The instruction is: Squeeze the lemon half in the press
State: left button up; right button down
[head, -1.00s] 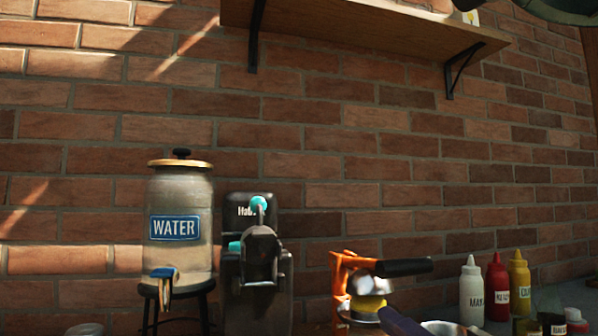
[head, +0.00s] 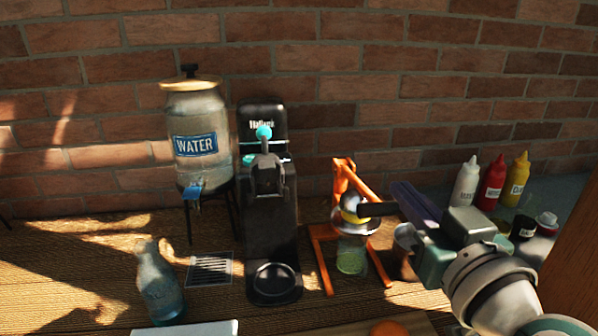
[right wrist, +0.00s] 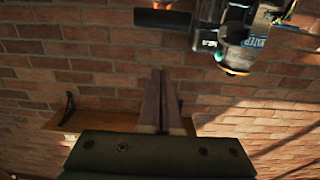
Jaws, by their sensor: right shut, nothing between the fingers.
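The orange press (head: 342,180) stands on the table right of centre in the head view. My left gripper is not in view.
A black machine (head: 268,225) and a water dispenser (head: 203,135) stand left of the press. Sauce bottles (head: 490,180) stand at the right. A blue-grey bottle (head: 160,285) stands front left. A cup (head: 405,245) is close beside the press.

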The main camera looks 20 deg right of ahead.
aim_at(383, 206)
jog(key=x, duration=0.6)
jog(key=f+b, duration=0.1)
jog(key=f, duration=0.1)
jog(key=s+f+b, duration=0.1)
jog(key=shift+a+f, duration=0.15)
jog(key=shift+f, duration=0.25)
